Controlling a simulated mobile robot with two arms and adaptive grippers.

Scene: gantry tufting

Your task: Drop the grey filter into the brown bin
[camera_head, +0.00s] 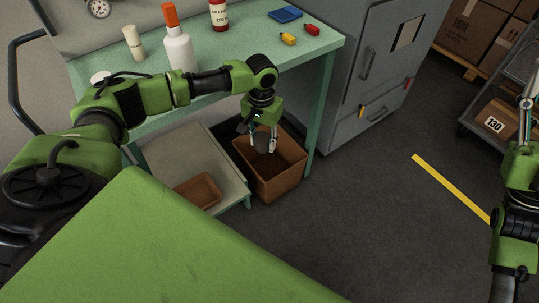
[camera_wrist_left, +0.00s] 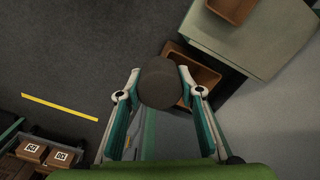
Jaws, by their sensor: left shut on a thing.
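The grey filter (camera_wrist_left: 159,84) is a dark, round-ended piece between the fingers of my left gripper (camera_wrist_left: 160,84) in the left wrist view. In the head view the same gripper (camera_head: 264,138) points down over the open brown bin (camera_head: 268,188), with the filter (camera_head: 263,143) between its fingertips at about the bin's mouth. My left gripper is shut on the filter. In the left wrist view the bin (camera_wrist_left: 205,73) is partly hidden behind the filter and the fingers. My right arm shows at the right edge of the head view; its gripper (camera_head: 527,100) is small there, its finger state unclear.
A green table (camera_head: 215,62) with bottles and small blocks stands above the bin. A low bench (camera_head: 165,150) with a shallow brown tray (camera_head: 198,191) is left of the bin. A grey cabinet (camera_head: 345,110) stands to the right. The floor right of the bin is clear.

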